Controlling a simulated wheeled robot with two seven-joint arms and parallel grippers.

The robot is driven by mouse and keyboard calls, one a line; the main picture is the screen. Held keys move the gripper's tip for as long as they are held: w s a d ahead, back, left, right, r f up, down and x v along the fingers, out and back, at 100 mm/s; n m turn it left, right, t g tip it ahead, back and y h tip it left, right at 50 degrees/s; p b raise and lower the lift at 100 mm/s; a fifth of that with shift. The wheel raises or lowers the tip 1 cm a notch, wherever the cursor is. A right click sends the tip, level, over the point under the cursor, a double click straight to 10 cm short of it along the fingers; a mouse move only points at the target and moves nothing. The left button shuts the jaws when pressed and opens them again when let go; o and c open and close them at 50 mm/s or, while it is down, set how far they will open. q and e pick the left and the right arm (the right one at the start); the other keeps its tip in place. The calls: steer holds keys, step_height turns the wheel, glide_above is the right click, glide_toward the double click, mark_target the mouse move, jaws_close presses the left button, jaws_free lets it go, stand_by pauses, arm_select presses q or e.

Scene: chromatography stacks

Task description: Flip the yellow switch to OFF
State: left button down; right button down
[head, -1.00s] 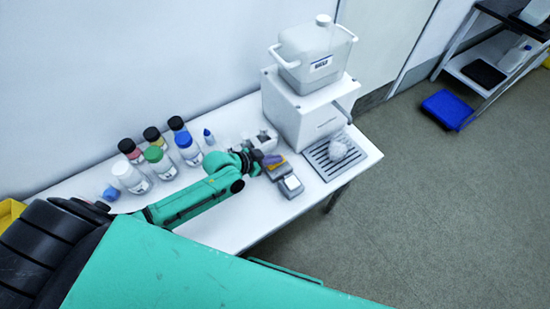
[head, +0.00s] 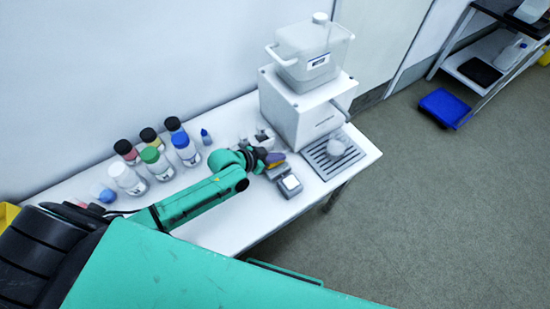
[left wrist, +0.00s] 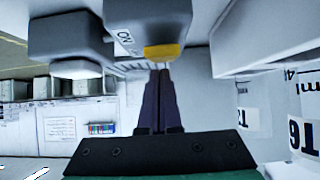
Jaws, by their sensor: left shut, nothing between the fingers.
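The yellow switch (left wrist: 162,52) sits on a grey box (left wrist: 140,22) in the left wrist view. The letters "ON" show on the box beside it. In the head view a bit of yellow (head: 273,165) shows by the fingers, mostly hidden. My left gripper (head: 277,157) is over the switch boxes on the table. Its purple fingers (left wrist: 160,75) are shut and empty in the left wrist view, with their tips right by the yellow switch. I cannot tell whether they touch. My right gripper is in neither view.
A second grey box with a white switch (head: 290,183) stands beside the yellow one. A white machine (head: 295,115) with a drip tray (head: 325,168) is to the right. Several capped bottles (head: 160,165) stand left. The table (head: 225,228) is clear at the front.

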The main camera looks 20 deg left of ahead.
arm_select(q)
steer(key=shift+w+d, duration=0.15)
steer(key=shift+w, duration=0.05)
steer(key=shift+r, duration=0.2)
steer(key=r+p, duration=0.5)
steer(key=shift+w+d, duration=0.25)
steer(key=shift+w, duration=0.1)
steer(key=shift+s+a+r+b, duration=0.3)
steer(key=shift+s+a+b, duration=0.2)
steer(key=shift+s+b, duration=0.25)
steer(key=s+a+r, duration=0.2)
steer(key=s+r, duration=0.1)
steer(key=r, duration=0.3)
steer(key=shift+a, duration=0.35)
